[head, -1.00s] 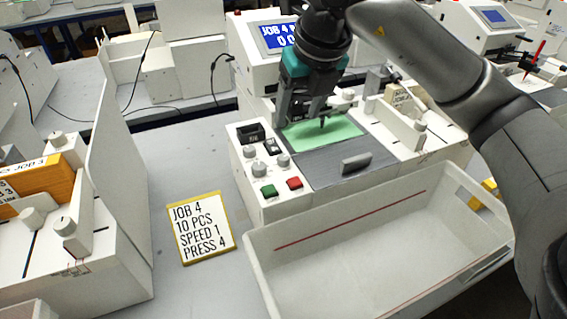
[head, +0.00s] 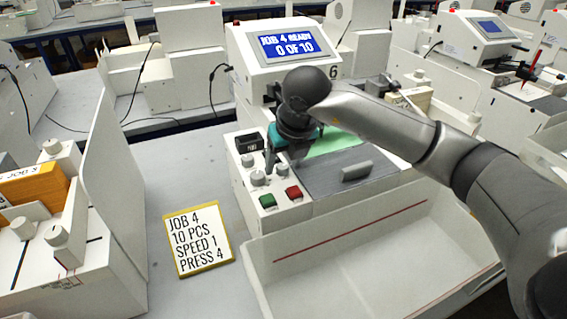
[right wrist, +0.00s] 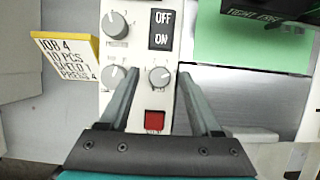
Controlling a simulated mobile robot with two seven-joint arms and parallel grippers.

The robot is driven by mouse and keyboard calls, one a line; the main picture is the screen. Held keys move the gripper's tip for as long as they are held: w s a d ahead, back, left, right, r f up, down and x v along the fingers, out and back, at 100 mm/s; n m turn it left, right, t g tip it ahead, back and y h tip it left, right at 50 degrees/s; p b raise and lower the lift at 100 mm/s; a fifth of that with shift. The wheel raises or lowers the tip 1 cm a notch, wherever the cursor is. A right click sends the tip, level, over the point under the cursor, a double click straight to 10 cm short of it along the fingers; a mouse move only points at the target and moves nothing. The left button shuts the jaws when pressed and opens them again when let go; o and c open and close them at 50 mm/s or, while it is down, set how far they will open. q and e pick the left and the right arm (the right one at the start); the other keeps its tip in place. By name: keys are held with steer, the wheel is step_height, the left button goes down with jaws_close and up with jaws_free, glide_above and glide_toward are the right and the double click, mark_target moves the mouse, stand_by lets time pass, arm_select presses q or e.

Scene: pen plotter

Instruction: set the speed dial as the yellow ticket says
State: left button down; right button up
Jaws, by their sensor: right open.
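The yellow ticket (head: 198,240) lies flat on the table left of the plotter and reads JOB 4, 10 PCS, SPEED 1, PRESS 4. It also shows in the right wrist view (right wrist: 65,60). The control panel has a rear dial (right wrist: 118,23), a front left dial (right wrist: 112,77) and a front right dial (right wrist: 160,76). Their labels are too small to read surely. My right gripper (right wrist: 158,78) is open over the panel, with its fingertips on either side of the front right dial; I cannot tell whether they touch it. My left gripper is not in view.
The plotter's display (head: 287,45) reads JOB 4 READY, 0 OF 10. A green button (head: 267,201) and a red button (head: 293,193) sit in front of the dials. An OFF/ON switch (right wrist: 161,29) is behind them. A white tray (head: 262,285) stands in front.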

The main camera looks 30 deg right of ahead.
steer(key=shift+f, duration=0.15)
steer(key=shift+c, duration=0.2)
jaws_close()
stand_by(0.3)
